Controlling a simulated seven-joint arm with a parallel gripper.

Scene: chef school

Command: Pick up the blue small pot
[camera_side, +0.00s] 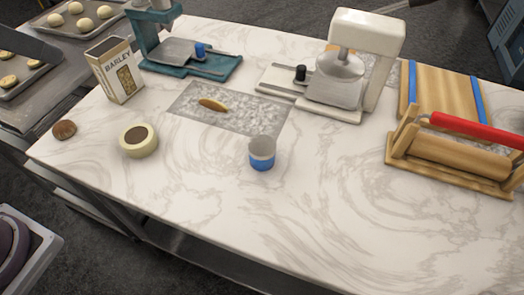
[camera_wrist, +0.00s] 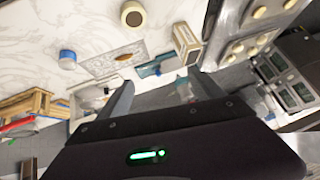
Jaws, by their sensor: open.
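The small pot (camera_side: 262,153) has a blue lower part and a pale grey-white upper part. It stands upright on the marble table near the middle of the side view. It also shows in the wrist view (camera_wrist: 67,60) at the upper left, beyond and to the left of my fingers. My gripper (camera_wrist: 160,80) shows in the wrist view with its two fingers spread apart and nothing between them. It is well away from the pot.
A grey mat (camera_side: 240,112) with a bread piece (camera_side: 212,105) lies behind the pot. A cream bowl (camera_side: 138,140) and a barley box (camera_side: 115,70) stand left. A white mixer-like machine (camera_side: 375,60) and a wooden rolling-pin stand (camera_side: 455,160) are right. The marble around the pot is clear.

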